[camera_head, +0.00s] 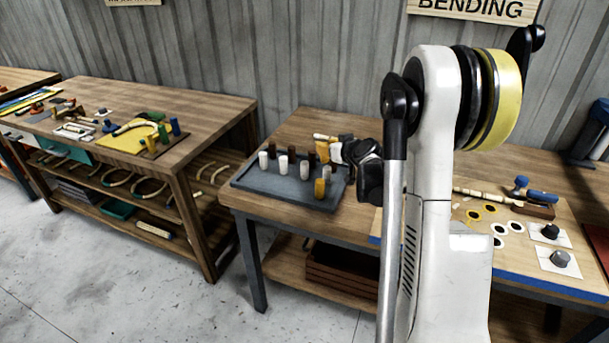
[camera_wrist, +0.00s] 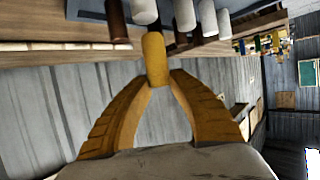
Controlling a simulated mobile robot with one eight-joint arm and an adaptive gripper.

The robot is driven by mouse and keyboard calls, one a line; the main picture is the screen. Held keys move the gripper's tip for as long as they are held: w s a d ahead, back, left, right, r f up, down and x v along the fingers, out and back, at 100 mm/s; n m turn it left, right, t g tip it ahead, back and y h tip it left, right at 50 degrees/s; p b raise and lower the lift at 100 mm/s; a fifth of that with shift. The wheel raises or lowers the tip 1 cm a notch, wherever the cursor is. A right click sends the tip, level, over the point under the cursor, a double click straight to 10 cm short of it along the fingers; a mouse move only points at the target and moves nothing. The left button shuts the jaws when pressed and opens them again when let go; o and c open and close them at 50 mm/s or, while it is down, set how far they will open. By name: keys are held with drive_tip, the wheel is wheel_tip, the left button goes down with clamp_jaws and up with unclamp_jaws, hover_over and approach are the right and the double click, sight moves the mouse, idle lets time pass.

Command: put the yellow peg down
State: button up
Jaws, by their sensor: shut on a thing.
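My gripper (camera_wrist: 155,78) has two ribbed yellow fingers shut on a yellow peg (camera_wrist: 154,58), which sticks out past the fingertips in the wrist view. In the head view, the held yellow peg (camera_head: 322,152) shows at the rear right of the dark tray (camera_head: 262,189). Whether its end touches the tray cannot be told. My arm hides part of the tray's right side.
White pegs (camera_head: 283,164) and dark brown pegs (camera_head: 270,153) stand in rows on the tray, close to my gripper. The tray rests on a wooden bench (camera_head: 290,126). Flower-like pieces (camera_head: 499,229) and dark knobs (camera_head: 560,258) lie to the right. Another bench (camera_head: 190,107) stands left.

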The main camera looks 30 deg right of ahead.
sight(304, 167)
drive_tip(key=a+f+b, duration=0.1)
drive_tip(key=a+f, duration=0.1)
drive_tip(key=w+a+f+b, duration=0.1)
drive_tip(key=a+f, duration=0.1)
drive_tip(key=f, duration=0.1)
drive_tip(key=a+f+b, duration=0.2)
drive_tip(key=f, duration=0.1)
drive_tip(key=shift+w, duration=0.15)
drive_tip(key=shift+r, duration=0.1)
drive_tip(key=o, duration=0.6)
drive_tip(key=shift+f, duration=0.2)
drive_tip(key=shift+c, duration=0.2)
drive_tip(key=o, duration=0.4)
drive_tip(key=shift+r, duration=0.1)
